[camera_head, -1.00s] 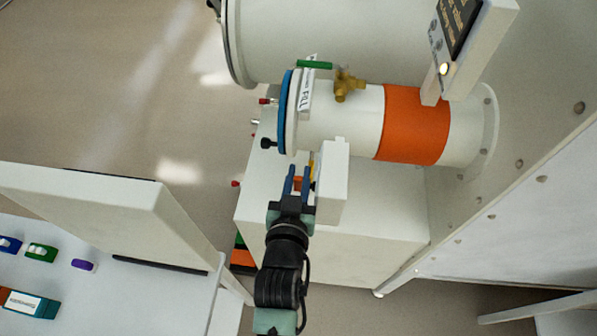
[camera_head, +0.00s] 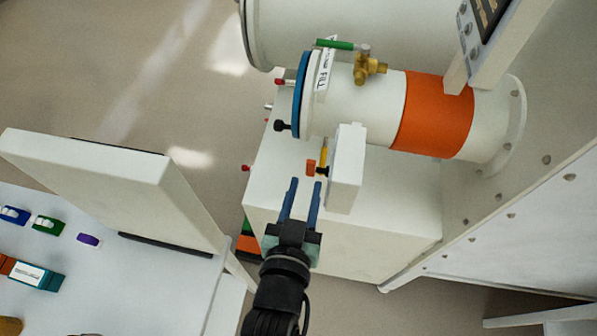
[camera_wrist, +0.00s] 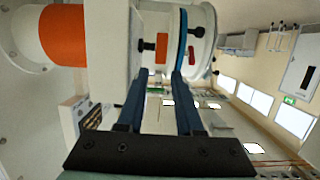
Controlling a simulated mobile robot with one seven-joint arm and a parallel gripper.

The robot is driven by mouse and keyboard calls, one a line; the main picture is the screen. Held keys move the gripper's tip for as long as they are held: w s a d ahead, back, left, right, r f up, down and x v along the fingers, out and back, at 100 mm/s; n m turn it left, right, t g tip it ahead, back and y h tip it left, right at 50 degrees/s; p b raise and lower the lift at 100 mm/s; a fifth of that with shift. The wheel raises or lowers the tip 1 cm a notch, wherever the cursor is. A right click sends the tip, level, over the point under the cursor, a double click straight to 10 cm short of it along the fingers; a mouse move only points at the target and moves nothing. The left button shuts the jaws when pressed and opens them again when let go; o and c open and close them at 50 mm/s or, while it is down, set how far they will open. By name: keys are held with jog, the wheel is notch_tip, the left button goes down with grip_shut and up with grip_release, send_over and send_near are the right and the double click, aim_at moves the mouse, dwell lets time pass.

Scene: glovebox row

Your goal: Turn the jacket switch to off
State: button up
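A white box (camera_head: 347,168) stands beside the antechamber tube with the orange jacket band (camera_head: 432,115). On its left side sits a small switch with an orange handle (camera_head: 311,168), a black stem and a yellow piece above. In the wrist view the orange handle (camera_wrist: 161,48) and black stem (camera_wrist: 148,46) show beyond the fingertips. My gripper (camera_head: 304,183) is open and empty, just below the switch in the head view, and appears apart from it. In the wrist view the two blue fingers (camera_wrist: 160,76) stand apart with the handle between their lines. I cannot read any switch marking.
The tube's blue-ringed door (camera_head: 300,95) with a black knob (camera_head: 282,126) is above. A white panel (camera_head: 110,190) and bench with small items are at left. Floor between is free.

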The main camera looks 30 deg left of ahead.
jog(key=shift+b+v, duration=0.65)
jog(key=shift+v, duration=1.8)
jog(key=shift+f, duration=0.1)
